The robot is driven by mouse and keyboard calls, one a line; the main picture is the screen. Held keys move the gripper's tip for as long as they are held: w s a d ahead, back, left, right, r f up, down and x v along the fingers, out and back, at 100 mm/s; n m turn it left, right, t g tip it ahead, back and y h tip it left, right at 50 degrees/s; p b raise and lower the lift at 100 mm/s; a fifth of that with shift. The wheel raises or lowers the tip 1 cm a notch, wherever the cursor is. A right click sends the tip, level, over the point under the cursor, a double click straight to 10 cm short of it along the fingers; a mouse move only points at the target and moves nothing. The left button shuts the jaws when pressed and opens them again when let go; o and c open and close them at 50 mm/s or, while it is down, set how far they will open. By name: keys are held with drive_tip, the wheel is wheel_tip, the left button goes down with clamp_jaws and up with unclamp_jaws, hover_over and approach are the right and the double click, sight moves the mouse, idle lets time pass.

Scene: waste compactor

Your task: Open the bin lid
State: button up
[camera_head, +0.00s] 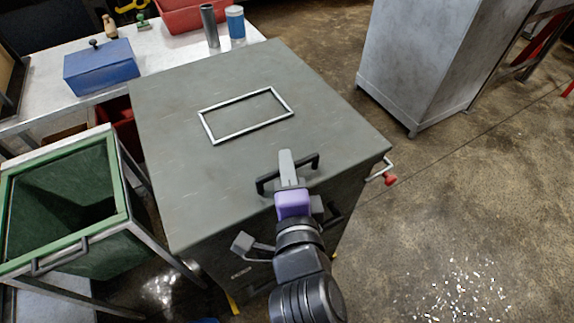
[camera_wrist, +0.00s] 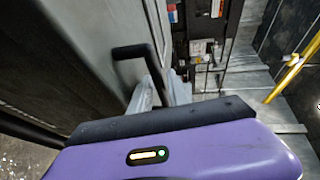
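The grey-green bin lid (camera_head: 180,110) lies flat and closed on the bin, with a pale rectangular frame (camera_head: 203,122) on its top. A black bar handle (camera_head: 310,161) stands at the lid's front edge. My gripper (camera_head: 288,165) is at the middle of this handle, its grey fingers overlapping it. In the wrist view the black handle (camera_wrist: 128,51) rises beside the pale fingers (camera_wrist: 148,94) of my gripper. The purple gripper body hides much of the finger area, so I cannot tell whether the fingers are closed on the handle.
A green open container (camera_head: 120,215) stands left of the bin. A table behind holds a blue box (camera_head: 102,68), a red tray (camera_head: 190,15) and cans. A red-knobbed lever (camera_head: 389,179) sticks out at the bin's right. A grey cabinet (camera_head: 415,60) stands further right; floor between is clear.

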clamp_jaws()
idle(1.3)
